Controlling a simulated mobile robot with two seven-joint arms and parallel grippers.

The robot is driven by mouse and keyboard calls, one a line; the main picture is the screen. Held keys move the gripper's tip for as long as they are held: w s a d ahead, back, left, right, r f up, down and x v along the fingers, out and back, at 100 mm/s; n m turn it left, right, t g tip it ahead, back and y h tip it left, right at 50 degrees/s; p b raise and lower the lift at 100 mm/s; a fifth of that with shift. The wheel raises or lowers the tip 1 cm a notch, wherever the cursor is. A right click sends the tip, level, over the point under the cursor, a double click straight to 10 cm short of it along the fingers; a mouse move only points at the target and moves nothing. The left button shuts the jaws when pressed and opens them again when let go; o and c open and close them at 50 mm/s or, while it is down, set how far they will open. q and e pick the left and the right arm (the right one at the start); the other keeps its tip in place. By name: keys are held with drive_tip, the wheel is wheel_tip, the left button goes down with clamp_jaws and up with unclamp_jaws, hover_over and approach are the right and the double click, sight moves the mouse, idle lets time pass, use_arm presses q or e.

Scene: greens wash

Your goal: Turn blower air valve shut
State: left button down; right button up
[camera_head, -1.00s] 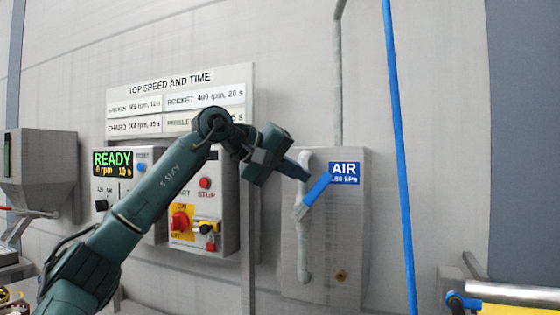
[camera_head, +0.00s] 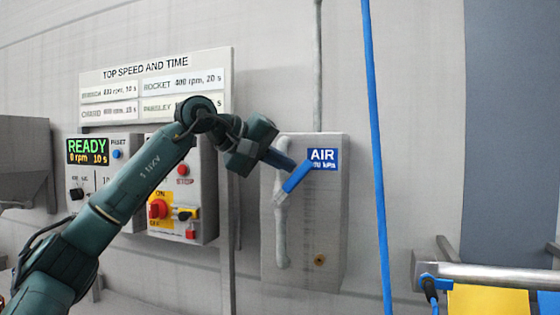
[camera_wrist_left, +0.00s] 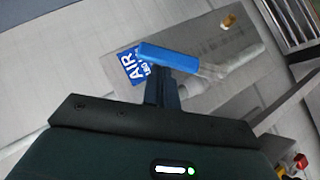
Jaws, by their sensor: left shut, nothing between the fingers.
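The blower air valve has a blue lever handle (camera_head: 297,178) on a pale pipe on the grey AIR panel (camera_head: 328,235). The handle slants from upper right to lower left. My left gripper (camera_head: 289,164) is shut and empty, its fingertips right at the handle's upper part. In the left wrist view the blue handle (camera_wrist_left: 168,57) lies across the tips of my shut fingers (camera_wrist_left: 160,78). I cannot tell whether they touch. My right gripper is not in view.
A control panel with a red switch (camera_head: 158,209) and a READY display (camera_head: 87,150) stands left of the valve, partly behind my left arm. A blue hose (camera_head: 377,150) hangs to the right. A metal rail (camera_head: 490,277) with yellow cloth is at lower right.

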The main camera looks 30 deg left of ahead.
sight(304, 174)
use_arm(q)
drive_tip(key=d, duration=0.1)
drive_tip(key=d+f, duration=0.1)
drive_tip(key=d+p, duration=0.1)
drive_tip(key=shift+w+f, duration=0.3)
drive_tip(key=shift+w, duration=0.1)
drive_tip(key=shift+w+d+f, duration=0.15)
drive_tip(key=shift+d+f, duration=0.5)
drive_tip(key=shift+f, duration=0.1)
drive_tip(key=shift+w+d+f, duration=0.15)
drive_tip(key=shift+d+f, duration=0.45)
drive_tip(key=shift+f, duration=0.15)
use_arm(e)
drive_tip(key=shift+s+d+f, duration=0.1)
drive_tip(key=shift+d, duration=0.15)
